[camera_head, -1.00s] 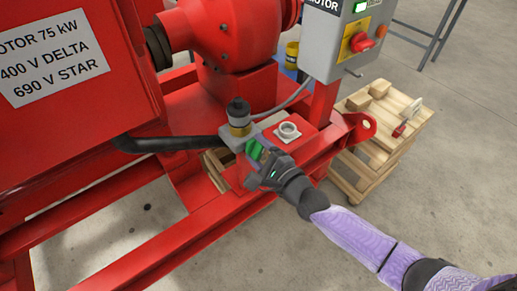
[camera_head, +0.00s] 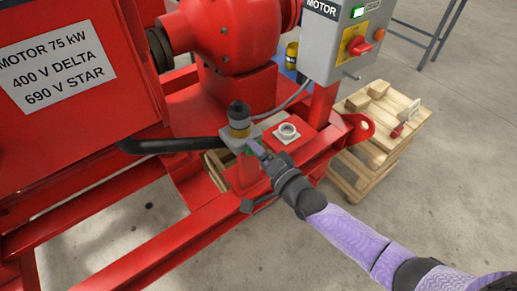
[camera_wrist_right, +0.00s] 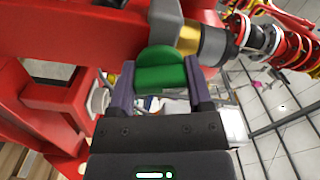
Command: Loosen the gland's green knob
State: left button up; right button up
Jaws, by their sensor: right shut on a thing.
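The green knob (camera_wrist_right: 162,74) sits between the two fingers of my right gripper (camera_wrist_right: 160,86) in the right wrist view, and the fingers are shut on it. Beside it are a brass part (camera_wrist_right: 189,40) and a grey collar. In the head view the right gripper (camera_head: 256,148) reaches in at the grey block under the gland (camera_head: 239,119), which has a dark cap and a brass-coloured band. My left gripper is not in view.
A round white fitting (camera_head: 287,132) stands just right of the gripper on the red skid (camera_head: 200,228). A grey motor switch box (camera_head: 340,40) is above right. A wooden pallet stack (camera_head: 375,140) stands behind. A black pipe (camera_head: 165,145) runs left.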

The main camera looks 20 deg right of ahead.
jog(key=n, duration=0.3)
jog(key=shift+p, duration=0.3)
jog(key=n, duration=0.2)
jog(key=shift+n+p, duration=0.3)
jog(key=n+p, duration=0.1)
jog(key=n, duration=0.4)
jog(key=shift+n, duration=1.1)
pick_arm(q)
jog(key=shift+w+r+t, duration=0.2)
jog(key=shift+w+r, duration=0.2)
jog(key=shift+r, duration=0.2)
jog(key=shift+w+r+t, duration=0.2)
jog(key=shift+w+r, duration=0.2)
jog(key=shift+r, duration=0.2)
pick_arm(e)
jog(key=shift+n, duration=0.7)
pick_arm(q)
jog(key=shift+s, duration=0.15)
